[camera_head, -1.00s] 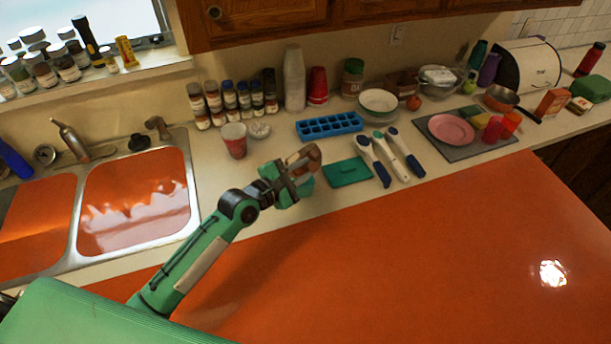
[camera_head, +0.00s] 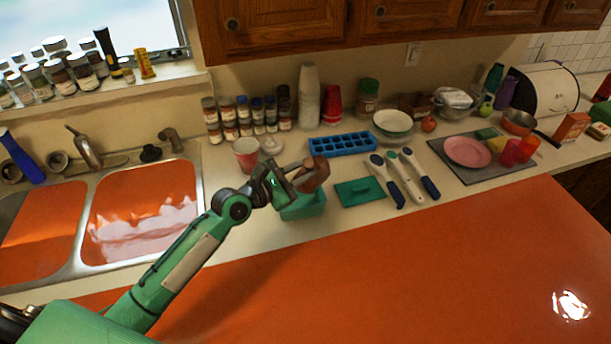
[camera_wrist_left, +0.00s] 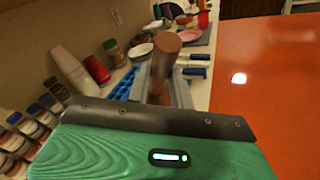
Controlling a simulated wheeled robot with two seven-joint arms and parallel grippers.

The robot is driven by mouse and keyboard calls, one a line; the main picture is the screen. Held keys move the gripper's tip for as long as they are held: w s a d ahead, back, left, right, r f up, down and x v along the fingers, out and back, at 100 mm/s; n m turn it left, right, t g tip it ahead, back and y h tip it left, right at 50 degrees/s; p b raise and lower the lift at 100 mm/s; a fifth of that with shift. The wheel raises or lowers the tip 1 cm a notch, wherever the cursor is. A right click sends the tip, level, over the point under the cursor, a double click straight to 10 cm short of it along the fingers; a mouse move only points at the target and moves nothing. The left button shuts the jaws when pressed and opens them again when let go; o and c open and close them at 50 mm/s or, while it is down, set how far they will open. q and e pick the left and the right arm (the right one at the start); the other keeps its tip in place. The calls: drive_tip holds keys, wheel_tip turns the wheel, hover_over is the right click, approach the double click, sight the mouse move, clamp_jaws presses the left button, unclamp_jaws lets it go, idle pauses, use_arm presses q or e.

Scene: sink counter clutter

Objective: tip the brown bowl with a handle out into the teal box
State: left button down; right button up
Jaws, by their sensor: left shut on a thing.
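My left gripper (camera_head: 286,180) is shut on the handle of the brown bowl (camera_head: 315,176). The bowl is held above the teal box (camera_head: 304,208), tilted onto its side. In the left wrist view the bowl (camera_wrist_left: 167,44) shows beyond the gripper, with its handle running down to the jaws. The teal box is open at the top and stands on the counter, partly hidden by the gripper and the bowl. I cannot see the inside of the bowl, and cannot tell what lies in the box. My right gripper is in neither view.
A flat teal lid (camera_head: 360,191) lies right of the box, with blue-and-white utensils (camera_head: 404,178) beyond it. A blue ice tray (camera_head: 342,144) and a red cup (camera_head: 246,155) stand behind. The sink (camera_head: 140,215) is left. The orange surface in front is clear.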

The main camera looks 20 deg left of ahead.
use_arm(q)
drive_tip(key=a+n, duration=0.1)
drive_tip(key=w+a+n+b, duration=0.1)
drive_tip(key=a, duration=0.1)
drive_tip(key=w+a+n, duration=0.1)
drive_tip(key=shift+a+r+n+t+h, duration=0.1)
drive_tip(key=shift+a+n+t+h, duration=0.1)
drive_tip(key=shift+n+t+h, duration=0.15)
idle(0.4)
